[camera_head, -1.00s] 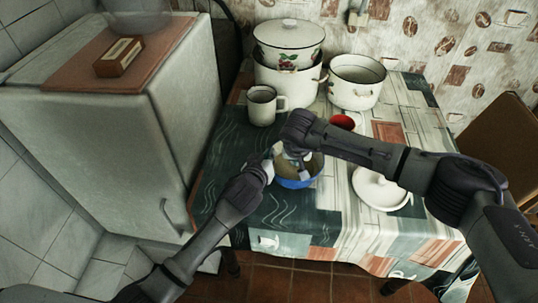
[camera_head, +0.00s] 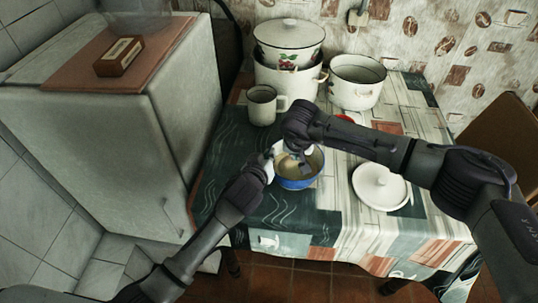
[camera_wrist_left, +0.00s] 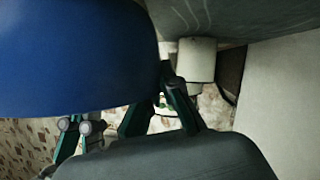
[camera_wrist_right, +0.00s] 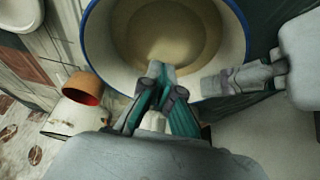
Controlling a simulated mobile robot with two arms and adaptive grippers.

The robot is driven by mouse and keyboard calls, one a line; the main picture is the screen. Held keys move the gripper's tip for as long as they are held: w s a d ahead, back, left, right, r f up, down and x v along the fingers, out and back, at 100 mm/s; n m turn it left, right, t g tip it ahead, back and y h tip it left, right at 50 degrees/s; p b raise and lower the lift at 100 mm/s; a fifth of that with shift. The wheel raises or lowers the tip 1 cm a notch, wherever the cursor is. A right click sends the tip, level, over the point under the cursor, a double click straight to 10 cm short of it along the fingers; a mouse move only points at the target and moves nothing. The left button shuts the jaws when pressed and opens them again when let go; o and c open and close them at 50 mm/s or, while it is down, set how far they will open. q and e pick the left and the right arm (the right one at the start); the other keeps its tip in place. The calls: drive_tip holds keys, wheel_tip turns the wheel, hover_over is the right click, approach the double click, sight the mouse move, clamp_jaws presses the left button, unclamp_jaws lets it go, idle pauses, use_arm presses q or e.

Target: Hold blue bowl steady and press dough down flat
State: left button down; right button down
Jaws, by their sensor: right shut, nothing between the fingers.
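The blue bowl (camera_head: 297,183) stands on the table, with a white inside. It also shows from outside in the left wrist view (camera_wrist_left: 75,60) and from above in the right wrist view (camera_wrist_right: 238,22). Pale tan dough (camera_wrist_right: 165,35) lies in its bottom as a smooth round patch. My left gripper (camera_head: 270,160) is at the bowl's left rim, with a finger (camera_wrist_right: 218,83) over the inner edge; it appears shut on the rim, though its other finger is hidden. My right gripper (camera_wrist_right: 160,75) is shut and empty, pointing into the bowl; contact with the dough is unclear.
A white mug (camera_head: 262,104), a lidded pot (camera_head: 288,45) and an open pot (camera_head: 356,82) stand behind. A red-lined cup (camera_wrist_right: 84,88) is partly hidden by my right arm. The cloth's front is clear.

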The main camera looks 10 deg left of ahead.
use_arm(q)
drive_tip(key=shift+f, duration=0.15)
use_arm(e)
drive_tip(key=shift+r, duration=2.6)
use_arm(q)
drive_tip(key=c, duration=1.2)
unclamp_jaws()
drive_tip(key=shift+c, duration=0.2)
drive_tip(key=v, duration=1.2)
